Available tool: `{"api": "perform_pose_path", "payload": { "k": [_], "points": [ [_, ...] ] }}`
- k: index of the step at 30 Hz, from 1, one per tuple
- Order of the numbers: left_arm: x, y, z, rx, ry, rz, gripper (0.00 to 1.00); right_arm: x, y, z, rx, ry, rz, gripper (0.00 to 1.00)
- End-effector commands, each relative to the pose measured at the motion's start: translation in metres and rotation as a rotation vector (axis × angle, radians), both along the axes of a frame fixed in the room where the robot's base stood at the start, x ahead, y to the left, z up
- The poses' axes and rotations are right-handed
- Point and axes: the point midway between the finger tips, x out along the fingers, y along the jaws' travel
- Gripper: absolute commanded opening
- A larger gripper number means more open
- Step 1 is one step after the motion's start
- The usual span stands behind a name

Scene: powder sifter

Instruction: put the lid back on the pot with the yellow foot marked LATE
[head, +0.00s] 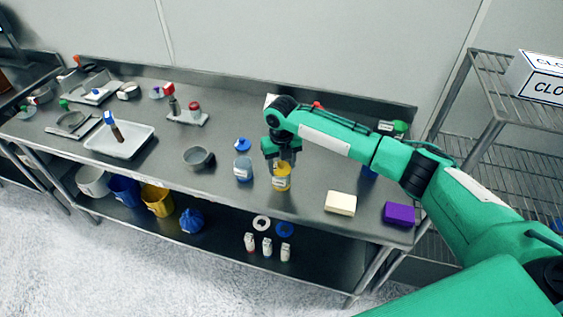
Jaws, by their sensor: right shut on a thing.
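A small pot with yellow on it and a white label (281,183) stands on the steel bench near its front edge. The label is too small to read. My right gripper (284,162) points down right over this pot and is shut on what looks like its lid, mostly hidden by the fingers. I cannot tell whether the lid touches the pot. A blue pot with a white label (243,174) stands just to the left, and a blue lid or disc (242,144) lies behind it. My left gripper is out of view.
A grey bowl (198,158) stands left of the pots. A cream block (341,203) and a purple block (400,214) lie to the right. A white tray (120,146) is farther left. Small bottles (267,247) stand on the lower shelf (320,268).

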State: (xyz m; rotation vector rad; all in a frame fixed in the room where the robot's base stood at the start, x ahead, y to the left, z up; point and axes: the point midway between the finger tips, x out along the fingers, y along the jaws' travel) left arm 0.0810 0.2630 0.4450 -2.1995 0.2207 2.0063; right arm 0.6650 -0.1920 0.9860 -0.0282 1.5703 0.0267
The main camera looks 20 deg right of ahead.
Motion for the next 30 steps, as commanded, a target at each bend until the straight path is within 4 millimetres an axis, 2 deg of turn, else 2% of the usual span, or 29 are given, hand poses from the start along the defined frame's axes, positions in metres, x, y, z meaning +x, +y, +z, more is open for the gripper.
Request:
{"api": "perform_pose_path", "payload": {
  "k": [30],
  "points": [
    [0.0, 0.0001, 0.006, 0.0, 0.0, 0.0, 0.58, 0.0, 0.0003, -0.0016, 0.0, 0.0, 0.0, 0.31]
  ]
}}
